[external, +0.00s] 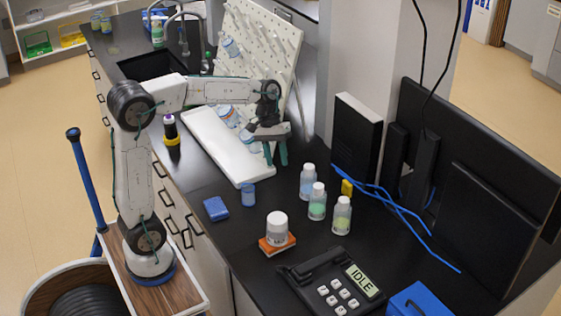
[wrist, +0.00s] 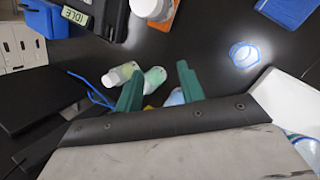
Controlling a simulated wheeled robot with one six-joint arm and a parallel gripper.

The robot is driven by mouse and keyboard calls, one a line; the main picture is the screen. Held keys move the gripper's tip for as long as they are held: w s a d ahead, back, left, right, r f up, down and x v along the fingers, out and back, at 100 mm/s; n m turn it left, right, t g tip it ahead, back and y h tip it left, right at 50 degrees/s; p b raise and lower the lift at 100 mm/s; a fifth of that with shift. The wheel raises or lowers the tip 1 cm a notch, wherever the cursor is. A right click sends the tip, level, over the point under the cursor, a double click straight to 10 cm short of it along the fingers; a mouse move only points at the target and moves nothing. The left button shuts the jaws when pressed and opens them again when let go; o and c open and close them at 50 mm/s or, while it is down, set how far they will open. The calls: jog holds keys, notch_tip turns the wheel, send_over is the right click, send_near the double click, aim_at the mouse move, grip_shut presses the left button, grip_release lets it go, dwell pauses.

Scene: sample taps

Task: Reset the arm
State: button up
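My gripper (external: 276,155) hangs at the end of my arm (external: 215,91), over the right edge of the white tray (external: 205,138) and above the black counter. Its two teal fingers point down and stand apart, with nothing held between them. In the wrist view the gripper (wrist: 159,70) also shows its fingers spread. Bottles lie beyond them in that view, at a distance. My arm reaches out from its base across the counter, bent at the elbow.
Three capped bottles (external: 317,203) stand right of the gripper. A white-lidded jar (external: 277,226) sits on an orange block near the IDLE device (external: 331,284). A blue sponge (external: 215,208) lies at the front edge. A pegboard (external: 262,50) rises behind my arm; monitors (external: 470,190) stand right.

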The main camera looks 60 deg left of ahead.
jog(key=s+a+f+m+t+y, duration=0.1)
jog(key=s+a+f+m+y, duration=0.1)
jog(key=s, duration=1.1)
jog(key=s+a+f+m+y, duration=0.3)
jog(key=s+f+m, duration=0.1)
jog(key=s, duration=1)
jog(key=shift+a+f+t, duration=0.15)
jog(key=shift+a+t, duration=0.25)
